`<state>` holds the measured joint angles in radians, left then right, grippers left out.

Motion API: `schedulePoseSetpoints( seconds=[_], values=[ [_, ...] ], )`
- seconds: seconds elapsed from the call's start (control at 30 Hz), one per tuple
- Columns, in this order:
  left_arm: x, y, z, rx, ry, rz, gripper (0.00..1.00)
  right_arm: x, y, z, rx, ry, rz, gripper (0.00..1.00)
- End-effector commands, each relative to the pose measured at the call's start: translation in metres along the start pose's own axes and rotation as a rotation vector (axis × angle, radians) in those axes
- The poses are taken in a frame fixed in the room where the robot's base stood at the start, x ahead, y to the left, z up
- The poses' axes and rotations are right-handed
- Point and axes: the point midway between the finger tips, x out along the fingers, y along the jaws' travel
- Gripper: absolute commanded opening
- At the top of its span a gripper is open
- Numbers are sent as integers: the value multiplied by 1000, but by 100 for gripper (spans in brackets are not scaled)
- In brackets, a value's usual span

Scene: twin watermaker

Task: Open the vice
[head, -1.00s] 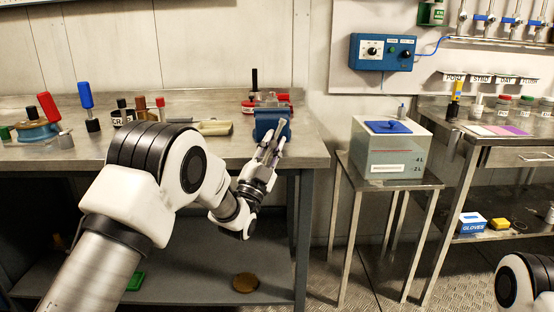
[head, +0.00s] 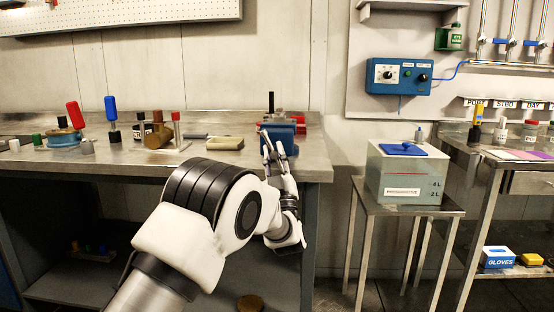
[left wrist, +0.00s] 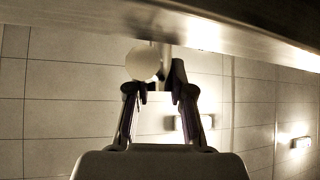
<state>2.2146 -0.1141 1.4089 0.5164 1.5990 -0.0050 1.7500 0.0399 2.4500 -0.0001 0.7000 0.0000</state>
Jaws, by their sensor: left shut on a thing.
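The blue vice (head: 284,136) sits on the front right of the steel workbench, partly hidden by my left gripper. My left gripper (head: 273,147) reaches up from below to the vice's front. In the left wrist view, a pale ball-ended handle (left wrist: 143,63) lies at the fingertips of the left gripper (left wrist: 158,92). The left gripper is shut on this handle; the exact contact is dim and hard to see. How far apart the vice jaws are cannot be told. My right gripper is out of view.
The workbench (head: 120,162) has its front edge just above my left wrist. A clear tank (head: 405,172) on a small stand is to the right.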

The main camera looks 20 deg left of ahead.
Motion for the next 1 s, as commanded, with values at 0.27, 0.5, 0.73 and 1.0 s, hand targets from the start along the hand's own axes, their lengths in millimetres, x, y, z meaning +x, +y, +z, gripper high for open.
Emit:
schedulePoseSetpoints(
  seconds=[0.27,0.5,0.73,1.0],
  values=[
    [0,0,0,-71,-2,-70,0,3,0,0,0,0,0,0],
    [0,0,0,-85,-3,-85,0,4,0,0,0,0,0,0],
    [0,0,0,-84,-2,-84,0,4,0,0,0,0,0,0],
    [0,0,0,-84,-1,-84,48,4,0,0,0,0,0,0]
  ],
)
